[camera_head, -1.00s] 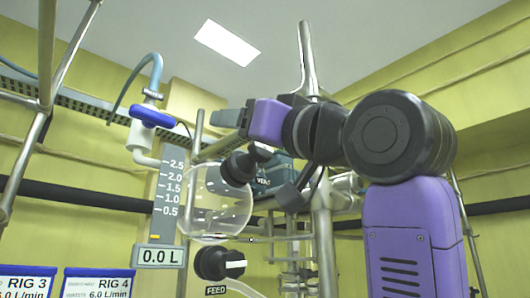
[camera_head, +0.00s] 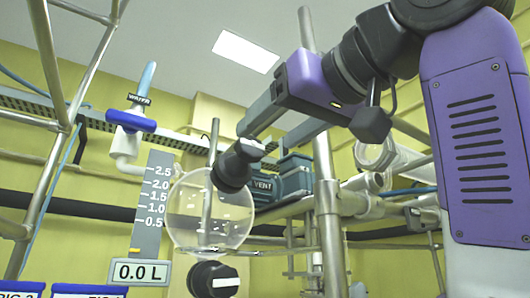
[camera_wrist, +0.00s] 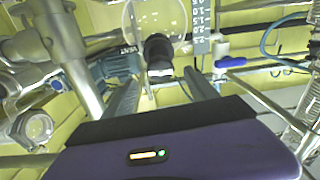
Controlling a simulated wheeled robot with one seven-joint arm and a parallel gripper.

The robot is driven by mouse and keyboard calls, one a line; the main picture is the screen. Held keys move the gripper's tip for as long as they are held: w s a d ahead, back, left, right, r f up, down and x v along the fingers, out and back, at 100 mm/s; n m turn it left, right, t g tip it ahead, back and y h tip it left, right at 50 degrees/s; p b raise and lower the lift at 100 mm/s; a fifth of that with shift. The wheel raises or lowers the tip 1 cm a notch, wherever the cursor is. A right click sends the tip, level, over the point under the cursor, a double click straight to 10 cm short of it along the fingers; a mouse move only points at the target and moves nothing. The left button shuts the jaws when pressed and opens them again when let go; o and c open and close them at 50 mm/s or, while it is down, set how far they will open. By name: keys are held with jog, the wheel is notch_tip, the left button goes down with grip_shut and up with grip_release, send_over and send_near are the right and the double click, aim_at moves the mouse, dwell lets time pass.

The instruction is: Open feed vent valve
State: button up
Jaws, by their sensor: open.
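The black vent valve knob (camera_head: 237,165) sits on the upper right of a clear round glass vessel (camera_head: 210,215). A VENT label (camera_head: 262,185) shows beside it. My gripper (camera_head: 268,125) points down and left toward the knob, with its grey fingers apart. In the wrist view, the knob (camera_wrist: 158,56) lies beyond and roughly between the fingers of my gripper (camera_wrist: 163,92), and the VENT label (camera_wrist: 128,50) is to its left. The gripper looks empty. I cannot tell whether a finger touches the knob.
A lower black knob (camera_head: 215,280) with a white mark is under the vessel. A blue-handled valve (camera_head: 131,121) labelled WATER and a level scale (camera_head: 153,205) reading 0.0 L stand left. A metal post (camera_head: 322,170) rises close right of the vessel.

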aim_at(254, 146)
jog(key=p+x, duration=0.3)
jog(key=x, duration=0.4)
jog(key=shift+w+a+f, duration=0.1)
jog(key=shift+w+a, duration=0.1)
jog(key=shift+w, duration=0.05)
jog(key=shift+c, duration=0.5)
jog(key=c, duration=1.3)
jog(key=shift+n, duration=0.4)
